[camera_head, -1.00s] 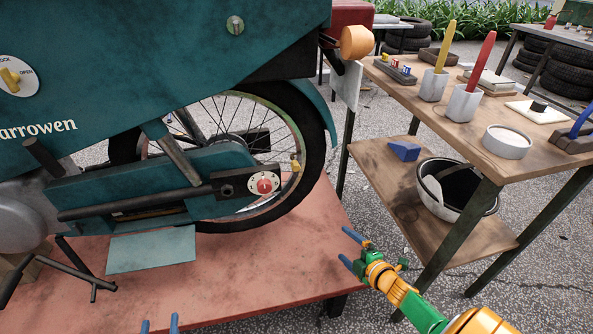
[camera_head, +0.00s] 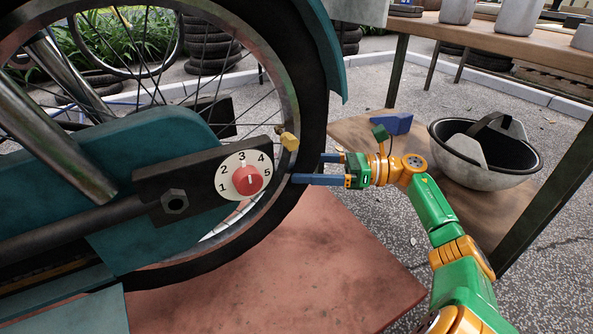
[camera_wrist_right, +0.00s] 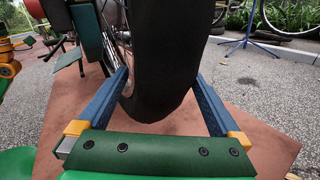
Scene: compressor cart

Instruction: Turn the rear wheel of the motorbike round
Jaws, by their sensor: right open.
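The rear wheel's black tyre (camera_head: 308,95) stands upright on the left in the head view, with its rim and spokes inside it. A small yellow piece (camera_head: 289,141) sits on the rim near the tyre's right side. My right gripper (camera_head: 310,168) is open at the tyre's right edge. In the right wrist view its blue fingers (camera_wrist_right: 160,85) lie on either side of the tyre (camera_wrist_right: 160,45), with a gap visible on the right. I cannot tell whether the left finger touches. My left gripper does not show in the head view.
A numbered dial with a red knob (camera_head: 247,180) sits on the bike's swingarm, close left of my right gripper. The red platform (camera_head: 270,275) is below. To the right, a shelf (camera_head: 365,135) holds a blue wedge (camera_head: 391,123) and a round bowl-like container (camera_head: 480,175).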

